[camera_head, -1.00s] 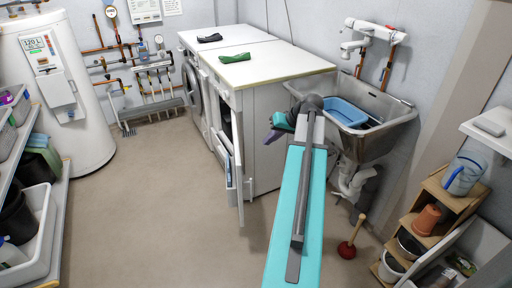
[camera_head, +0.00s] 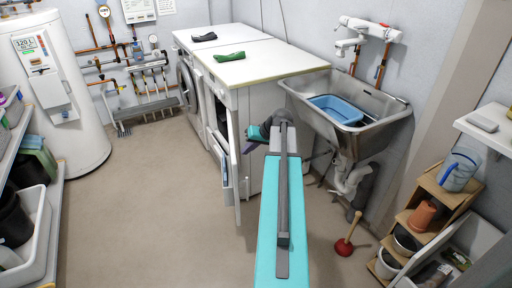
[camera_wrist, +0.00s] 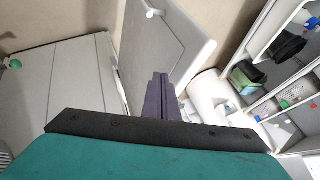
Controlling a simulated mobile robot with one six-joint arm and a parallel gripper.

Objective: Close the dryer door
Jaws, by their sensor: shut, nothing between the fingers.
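The dryer (camera_head: 262,135) is the nearer of two white machines in the head view. Its white door (camera_head: 236,180) stands open, swung out toward the camera. In the wrist view, a pale panel with a small white knob, apparently the door (camera_wrist: 160,45), is just beyond my fingers. My gripper (camera_head: 252,134) is beside the dryer's front corner, close to the door's upper part. Its dark purple fingers also show in the wrist view (camera_wrist: 160,84); they are shut and empty. I cannot tell whether they touch the door. My arm hides part of the dryer's side.
A sink (camera_head: 370,128) with a blue basin (camera_head: 337,109) stands right of the dryer. A plunger (camera_head: 346,244) and a stepped shelf (camera_head: 428,215) are at right. A white tank (camera_head: 60,100) and shelving are at left. The floor (camera_head: 140,210) before the machines is clear.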

